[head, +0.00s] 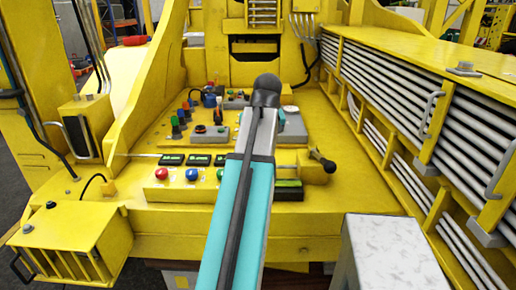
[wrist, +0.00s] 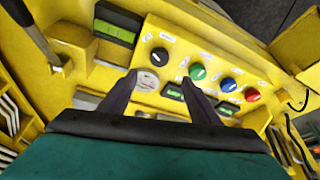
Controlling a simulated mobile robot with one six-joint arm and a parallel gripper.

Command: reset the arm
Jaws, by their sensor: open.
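My arm (head: 238,215), teal and grey, reaches up the middle of the head view over a yellow control console (head: 215,238). My gripper shows in the wrist view (wrist: 160,82) with two dark fingers spread apart. It is open, with nothing between the fingers. Whether a finger touches the panel I cannot tell. In the head view the gripper is hidden behind the arm.
Red (head: 161,173) and blue (head: 191,174) buttons sit left of my arm. A black-tipped lever (head: 322,160) stands to its right. Yellow racks of grey pipes (head: 400,90) line the right side. A pale box (head: 385,255) is at the front right.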

